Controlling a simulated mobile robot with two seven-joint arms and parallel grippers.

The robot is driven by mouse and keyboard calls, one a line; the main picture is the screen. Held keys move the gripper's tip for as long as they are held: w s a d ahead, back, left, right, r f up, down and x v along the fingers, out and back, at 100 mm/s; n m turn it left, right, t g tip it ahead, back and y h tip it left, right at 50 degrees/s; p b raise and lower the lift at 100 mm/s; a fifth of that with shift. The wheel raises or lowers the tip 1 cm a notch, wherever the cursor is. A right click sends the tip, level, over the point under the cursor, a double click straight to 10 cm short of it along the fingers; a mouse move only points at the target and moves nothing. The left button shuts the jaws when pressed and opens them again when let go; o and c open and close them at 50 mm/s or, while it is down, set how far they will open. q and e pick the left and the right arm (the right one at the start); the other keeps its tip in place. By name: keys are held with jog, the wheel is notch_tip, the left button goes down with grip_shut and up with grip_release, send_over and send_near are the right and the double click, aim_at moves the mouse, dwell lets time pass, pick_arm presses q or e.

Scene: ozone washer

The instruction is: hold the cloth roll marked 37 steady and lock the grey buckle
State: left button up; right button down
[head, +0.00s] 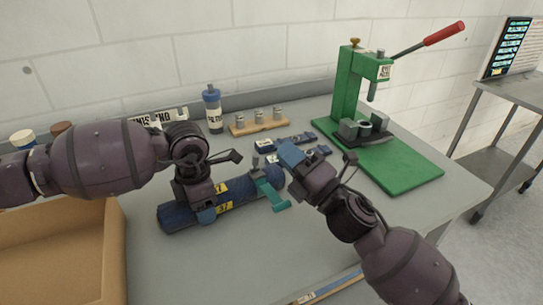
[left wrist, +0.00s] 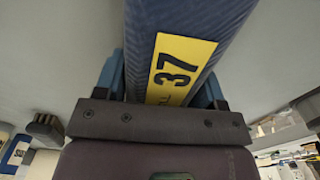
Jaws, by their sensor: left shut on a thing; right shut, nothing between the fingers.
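The cloth roll marked 37 (head: 178,217) is dark blue and lies slantwise on the grey table. Its yellow 37 label shows in the head view and large in the left wrist view (left wrist: 181,68). My left gripper (head: 206,214) is shut on the roll from above, with a blue finger on each side in the left wrist view. A teal strap (head: 270,191) crosses the roll near its right end. A small grey piece at the strap's upper end (head: 257,173) may be the buckle; its latch state is too small to tell. My right gripper (head: 287,153) is shut and empty, right of the strap, beyond the roll's end.
A green press (head: 400,168) with a red-handled lever stands at the back right. A wooden block with small jars (head: 258,126) and a blue-capped bottle (head: 213,112) stand at the back. Small blue items (head: 296,140) lie behind the roll. A cardboard box (head: 112,250) is at the left.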

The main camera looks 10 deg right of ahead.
jog(key=w+d+f+n+g+y, duration=0.1)
jog(key=d+n+g, duration=0.4)
jog(key=n, duration=0.6)
jog(key=w+d+f+n+g+y, duration=0.1)
jog(key=d+n+g, duration=0.5)
jog(key=n+g, duration=0.3)
jog(key=shift+w+f+n, duration=0.35)
jog(key=shift+f+n, duration=0.05)
jog(key=shift+n, duration=1)
send_near(256, 160)
jog(key=a, duration=0.1)
jog(key=w+a+f, duration=0.1)
jog(key=a, duration=0.1)
jog(key=w+a, duration=0.1)
jog(key=shift+a+f, duration=0.25)
jog(key=shift+f, duration=0.05)
jog(key=shift+w+a+r, duration=0.1)
jog(key=shift+w+a, duration=0.1)
jog(key=shift+a, duration=0.6)
